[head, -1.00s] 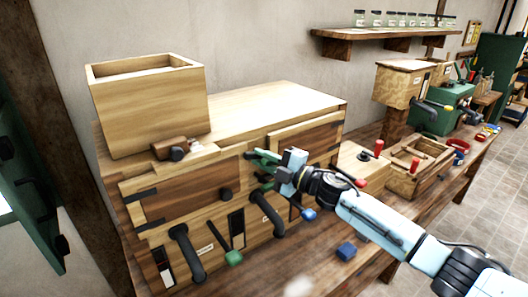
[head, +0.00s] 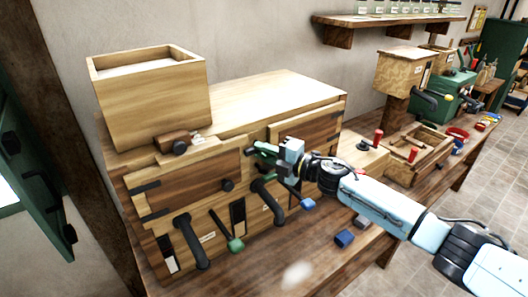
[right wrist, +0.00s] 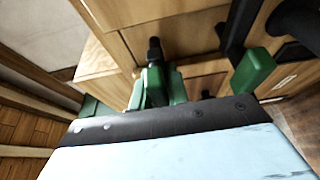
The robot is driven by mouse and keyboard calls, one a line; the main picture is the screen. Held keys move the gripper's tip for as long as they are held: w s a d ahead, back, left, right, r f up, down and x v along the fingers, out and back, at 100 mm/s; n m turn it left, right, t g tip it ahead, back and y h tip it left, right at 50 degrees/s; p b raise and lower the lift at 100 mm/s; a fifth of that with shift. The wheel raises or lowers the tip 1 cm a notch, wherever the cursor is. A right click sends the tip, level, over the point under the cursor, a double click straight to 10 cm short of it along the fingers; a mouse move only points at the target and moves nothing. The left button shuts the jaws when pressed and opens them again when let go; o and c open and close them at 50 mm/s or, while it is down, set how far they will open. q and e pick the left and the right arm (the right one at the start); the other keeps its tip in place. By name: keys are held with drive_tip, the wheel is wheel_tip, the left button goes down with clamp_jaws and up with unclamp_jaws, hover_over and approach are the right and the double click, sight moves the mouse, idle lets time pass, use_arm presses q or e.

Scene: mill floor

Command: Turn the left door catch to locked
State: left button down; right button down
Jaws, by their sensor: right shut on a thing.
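The left door (head: 190,187) is a dark wood panel in a pale frame on the wooden cabinet, with black hinges at its left and a round black knob (head: 228,185). My right gripper (head: 252,152) is at the upper right edge of this door. Its green fingers are shut on a small dark piece, which looks like the left door catch; it shows between the fingers in the right wrist view (right wrist: 154,50). In the head view the fingers hide most of the catch, so I cannot tell its angle. My left gripper is out of view.
Thick black handles (head: 190,240) and a green-tipped lever (head: 235,245) stick out below the door. A blue-tipped lever (head: 308,204) is below my gripper. An open wooden box (head: 150,100) stands on the cabinet.

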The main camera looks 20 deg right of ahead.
drive_tip(key=c, duration=1.4)
unclamp_jaws()
drive_tip(key=shift+c, duration=0.2)
drive_tip(key=b+v, duration=0.2)
drive_tip(key=v, duration=1.1)
drive_tip(key=shift+s+d+b, duration=0.15)
drive_tip(key=shift+d+b, duration=0.05)
drive_tip(key=shift+b, duration=0.1)
